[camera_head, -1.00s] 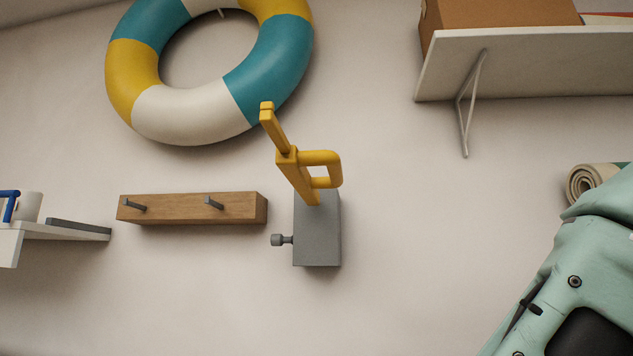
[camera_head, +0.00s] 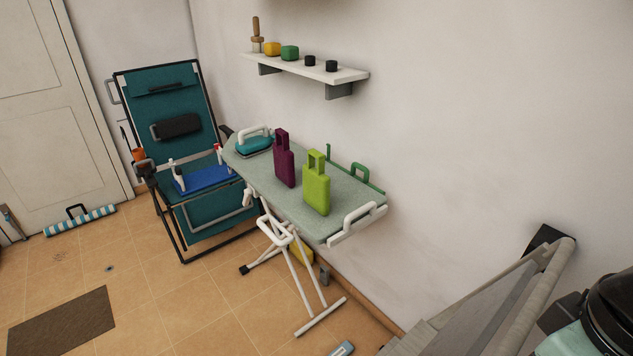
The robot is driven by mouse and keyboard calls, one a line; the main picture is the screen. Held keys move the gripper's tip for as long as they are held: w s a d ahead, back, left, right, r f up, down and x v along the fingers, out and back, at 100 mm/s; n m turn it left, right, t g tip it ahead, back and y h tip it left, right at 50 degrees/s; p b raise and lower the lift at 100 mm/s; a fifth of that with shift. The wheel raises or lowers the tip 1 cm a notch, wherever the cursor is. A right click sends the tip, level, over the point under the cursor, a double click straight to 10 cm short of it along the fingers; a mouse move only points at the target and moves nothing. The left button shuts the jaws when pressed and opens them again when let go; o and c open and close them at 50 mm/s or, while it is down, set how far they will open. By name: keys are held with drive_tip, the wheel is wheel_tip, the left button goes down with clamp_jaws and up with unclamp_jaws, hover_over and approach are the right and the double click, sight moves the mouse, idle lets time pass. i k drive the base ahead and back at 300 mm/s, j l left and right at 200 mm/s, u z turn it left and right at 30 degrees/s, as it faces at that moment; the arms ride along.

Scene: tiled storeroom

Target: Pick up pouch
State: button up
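Nothing in view can be told for certain as the pouch. Two upright, flat, handled containers stand on the ironing board (camera_head: 258,185): a purple one (camera_head: 284,165) and a lime green one (camera_head: 316,190) in front of it to the right. I cannot tell whether either is a pouch. A yellow thing (camera_head: 301,254) is partly hidden under the board. My gripper is not in view.
A teal folding chair (camera_head: 178,105) with a blue tray (camera_head: 207,181) stands left of the board. A wall shelf (camera_head: 310,69) holds small items. A striped roll (camera_head: 80,221) and brown mat (camera_head: 62,321) lie on the floor. A greyish slanted structure (camera_head: 490,310) fills the lower right.

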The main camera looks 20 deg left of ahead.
sight(315, 183)
drive_tip(key=i+j+z, duration=0.35)
drive_tip(key=j, duration=1.05)
drive_tip(key=i+j+z, duration=0.15)
drive_tip(key=j+z, duration=0.15)
drive_tip(key=j, duration=1.15)
drive_tip(key=j+z, duration=0.35)
drive_tip(key=j, duration=1.15)
